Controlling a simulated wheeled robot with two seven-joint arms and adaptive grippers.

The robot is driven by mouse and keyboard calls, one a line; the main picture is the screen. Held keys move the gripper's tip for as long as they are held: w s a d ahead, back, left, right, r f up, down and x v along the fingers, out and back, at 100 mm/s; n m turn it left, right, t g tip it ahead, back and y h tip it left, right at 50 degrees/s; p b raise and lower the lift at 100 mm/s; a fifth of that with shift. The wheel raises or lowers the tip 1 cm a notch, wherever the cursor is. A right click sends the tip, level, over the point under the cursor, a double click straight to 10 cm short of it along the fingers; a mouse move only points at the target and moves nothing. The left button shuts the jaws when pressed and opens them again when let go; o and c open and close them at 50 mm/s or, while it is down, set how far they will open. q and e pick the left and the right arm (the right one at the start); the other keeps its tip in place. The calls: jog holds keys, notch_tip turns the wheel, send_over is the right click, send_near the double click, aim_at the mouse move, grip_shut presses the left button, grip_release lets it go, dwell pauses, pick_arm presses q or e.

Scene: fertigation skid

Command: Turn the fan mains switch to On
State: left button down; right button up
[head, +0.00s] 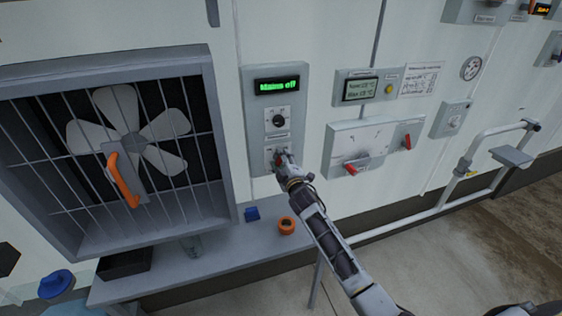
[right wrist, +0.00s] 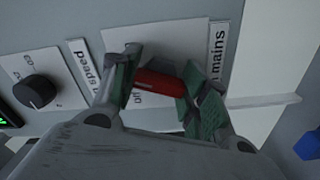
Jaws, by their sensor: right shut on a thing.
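The fan control box (head: 258,140) is on the wall right of the caged fan. Its green display (head: 277,85) reads "Mains off". Below the display is a black speed knob (head: 279,121), which also shows in the right wrist view (right wrist: 36,92). The red mains switch (right wrist: 158,82) is at the bottom of the box, near the labels "off" and "mains". My right gripper (right wrist: 155,88) is shut on the red switch handle, with green pads on either side of it. In the head view my right gripper (head: 281,161) covers most of the switch. My left gripper is not in view.
A shelf (head: 215,240) below holds a blue item (head: 252,214) and an orange ring (head: 287,225). Another panel with red levers (head: 372,147) is close on the right. A pipe rail (head: 450,190) runs farther right.

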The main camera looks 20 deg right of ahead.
jog(key=m, duration=0.4)
jog(key=shift+f, duration=0.15)
jog(key=shift+c, duration=0.2)
jog(key=shift+m, duration=0.3)
jog(key=o, duration=1)
jog(key=shift+o, duration=0.2)
jog(key=shift+s, duration=0.15)
jog(key=s, duration=1.1)
jog(key=shift+s+d, duration=0.15)
jog(key=shift+s, duration=0.2)
